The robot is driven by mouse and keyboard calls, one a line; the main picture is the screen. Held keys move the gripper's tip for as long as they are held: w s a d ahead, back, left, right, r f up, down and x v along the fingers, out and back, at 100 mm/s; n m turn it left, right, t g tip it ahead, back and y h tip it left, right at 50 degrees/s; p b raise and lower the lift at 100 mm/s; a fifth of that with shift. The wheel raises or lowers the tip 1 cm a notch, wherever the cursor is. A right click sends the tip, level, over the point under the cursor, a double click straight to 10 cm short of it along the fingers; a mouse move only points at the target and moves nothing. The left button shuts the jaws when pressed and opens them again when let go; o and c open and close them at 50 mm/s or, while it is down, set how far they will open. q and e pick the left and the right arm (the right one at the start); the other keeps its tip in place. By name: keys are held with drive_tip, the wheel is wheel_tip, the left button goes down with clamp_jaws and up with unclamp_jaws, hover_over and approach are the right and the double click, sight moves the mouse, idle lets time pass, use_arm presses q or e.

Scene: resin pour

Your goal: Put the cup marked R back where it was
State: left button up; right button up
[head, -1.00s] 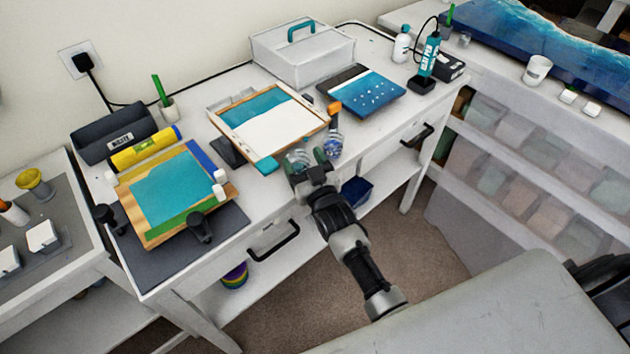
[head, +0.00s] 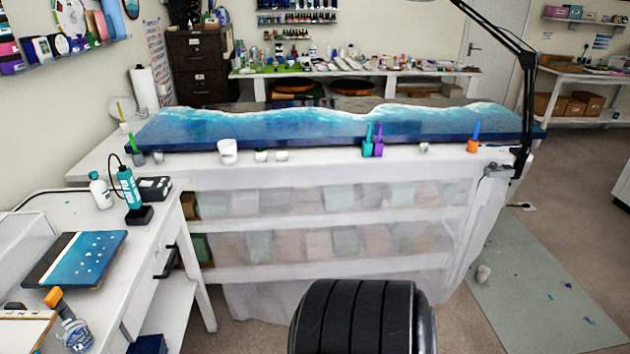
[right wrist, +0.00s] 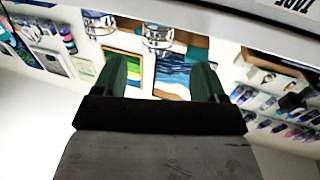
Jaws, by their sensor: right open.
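A clear cup (head: 75,335) with bluish contents stands at the lower left of the head view, near the front edge of the white worktable. In the right wrist view, one clear cup (right wrist: 158,38) shows between and beyond the fingertips. A second clear cup (right wrist: 100,22) is beside it to the left. I cannot read a letter on any cup, so I cannot tell which is marked R. My right gripper (right wrist: 161,68) is open, its two green fingers apart with nothing between them. My left gripper is not in view.
The white worktable (head: 150,235) holds a blue panel (head: 80,260), a white bottle (head: 100,190) and a teal device (head: 130,190). Behind it, a long blue resin slab (head: 320,128) lies on a bench with a white cup (head: 228,152) and small tools. Floor at right is mostly clear.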

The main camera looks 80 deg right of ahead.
drive_tip(key=s+f+g, duration=0.3)
drive_tip(key=s+f, duration=0.2)
drive_tip(key=f, duration=0.5)
drive_tip(key=s+f+g, duration=0.3)
drive_tip(key=s+f, duration=0.1)
drive_tip(key=f, duration=0.5)
drive_tip(key=s+f+g, duration=0.3)
drive_tip(key=s+f, duration=0.2)
drive_tip(key=f, duration=0.5)
drive_tip(key=s+d+f+g, duration=0.2)
drive_tip(key=s+f+g, duration=0.1)
drive_tip(key=s, duration=0.5)
drive_tip(key=s+d+f+g+h, duration=0.1)
drive_tip(key=s+d+f+g, duration=0.1)
drive_tip(key=s+f, duration=0.3)
drive_tip(key=s+d+f+n+g, duration=0.1)
drive_tip(key=s+f+g, duration=0.2)
drive_tip(key=s, duration=0.9)
wheel_tip(320, 180, down, 2)
drive_tip(key=shift+s+d+f+g+h, duration=0.1)
drive_tip(key=shift+s+d+g+h, duration=0.2)
drive_tip(key=shift+d, duration=0.1)
drive_tip(key=shift+w, duration=0.1)
